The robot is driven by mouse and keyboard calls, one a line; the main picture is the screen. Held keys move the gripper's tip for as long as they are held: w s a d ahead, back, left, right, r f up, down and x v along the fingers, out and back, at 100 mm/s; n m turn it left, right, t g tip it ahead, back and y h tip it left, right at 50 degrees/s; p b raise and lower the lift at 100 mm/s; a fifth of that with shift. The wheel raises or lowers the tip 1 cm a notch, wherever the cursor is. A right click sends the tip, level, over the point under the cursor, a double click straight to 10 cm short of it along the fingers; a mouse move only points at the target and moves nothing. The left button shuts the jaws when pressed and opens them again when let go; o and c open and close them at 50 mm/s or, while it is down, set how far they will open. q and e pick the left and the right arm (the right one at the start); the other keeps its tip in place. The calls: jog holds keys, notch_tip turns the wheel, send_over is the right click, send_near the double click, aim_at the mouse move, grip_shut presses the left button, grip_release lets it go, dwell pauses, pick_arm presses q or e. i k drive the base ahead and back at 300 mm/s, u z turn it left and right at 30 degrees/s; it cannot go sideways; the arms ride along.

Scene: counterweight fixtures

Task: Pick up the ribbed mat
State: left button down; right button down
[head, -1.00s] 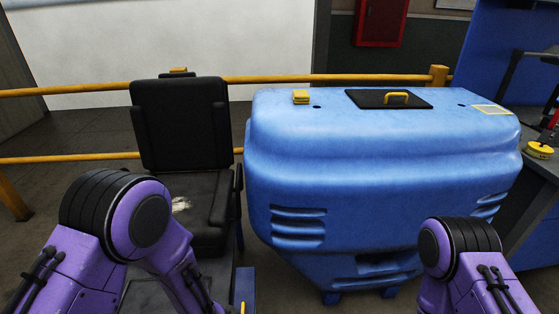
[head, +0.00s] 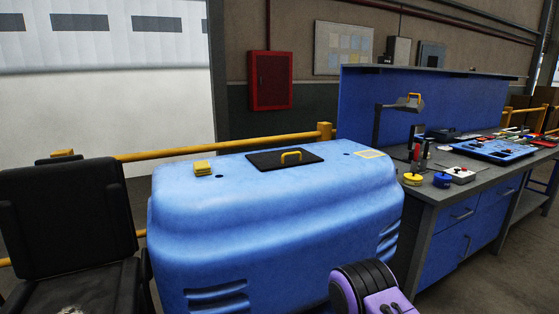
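No mat with clearly visible ribs shows in the head view. A flat black panel (head: 265,161) with a yellow handle (head: 291,155) lies on top of the large blue counterweight housing (head: 270,225); at this size I cannot tell whether its surface is ribbed. A small yellow block (head: 202,168) with layered sides sits left of it on the same housing. Neither gripper is in view. Only a purple link of my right arm shows at the bottom, in front of the housing.
A black chair (head: 70,215) stands left of the housing. A yellow rail (head: 225,146) runs behind. At right a workbench (head: 425,190) holds a yellow round item (head: 413,179), a blue round item (head: 442,180), a white box (head: 460,174) and a blue tray (head: 493,150).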

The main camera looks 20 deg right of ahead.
aim_at(271, 161)
jog(key=z, duration=0.4)
jog(key=k, duration=0.55)
jog(key=z, duration=1)
jog(key=i, duration=1.05)
jog(key=u, duration=0.25)
